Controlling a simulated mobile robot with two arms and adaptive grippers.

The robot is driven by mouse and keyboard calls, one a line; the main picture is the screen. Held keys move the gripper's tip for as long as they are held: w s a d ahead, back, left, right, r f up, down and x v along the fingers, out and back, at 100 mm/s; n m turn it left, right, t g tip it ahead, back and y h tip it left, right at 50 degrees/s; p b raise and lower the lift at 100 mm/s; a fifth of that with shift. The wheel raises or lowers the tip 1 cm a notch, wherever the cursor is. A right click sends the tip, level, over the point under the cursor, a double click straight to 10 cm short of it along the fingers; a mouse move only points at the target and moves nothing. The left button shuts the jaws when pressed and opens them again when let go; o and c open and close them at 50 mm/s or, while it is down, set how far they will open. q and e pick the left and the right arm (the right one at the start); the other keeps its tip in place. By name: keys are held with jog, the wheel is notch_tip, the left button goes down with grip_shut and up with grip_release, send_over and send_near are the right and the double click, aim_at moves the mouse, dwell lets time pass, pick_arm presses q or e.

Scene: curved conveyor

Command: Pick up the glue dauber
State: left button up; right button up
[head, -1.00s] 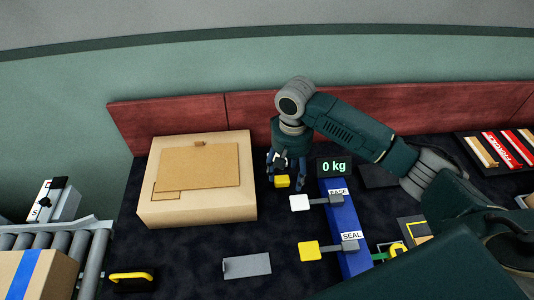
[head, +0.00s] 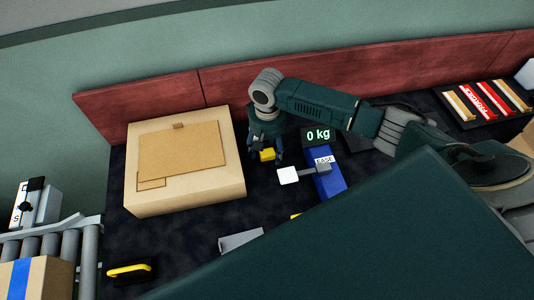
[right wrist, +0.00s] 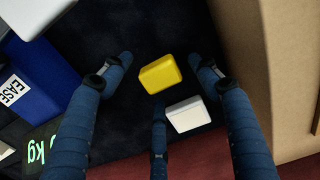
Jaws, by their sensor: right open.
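A small yellow block (head: 267,155), which may be the glue dauber, stands on the dark table just right of the cardboard box. In the right wrist view the yellow block (right wrist: 160,74) lies between the spread fingers, with a small white block (right wrist: 188,114) close beside it. Whether the two blocks are one piece I cannot tell. My right gripper (head: 265,150) is open and points down over the yellow block. In the right wrist view its fingers (right wrist: 165,62) are apart and none is clearly closed on the block. My left gripper is not in view.
A large cardboard box (head: 195,197) stands left of the gripper. A black piece with yellow handle (head: 130,271) lies front left, near a roller conveyor (head: 88,270).

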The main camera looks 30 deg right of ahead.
aim_at(267, 152)
jog(key=shift+s+f, duration=0.1)
jog(key=shift+f, duration=0.85)
jog(key=shift+c, duration=0.2)
jog(key=c, duration=1.4)
jog(key=shift+o, duration=0.2)
jog(key=shift+r, duration=0.1)
notch_tip(267, 152, up, 20)
jog(key=b, duration=0.1)
jog(key=shift+b, duration=0.3)
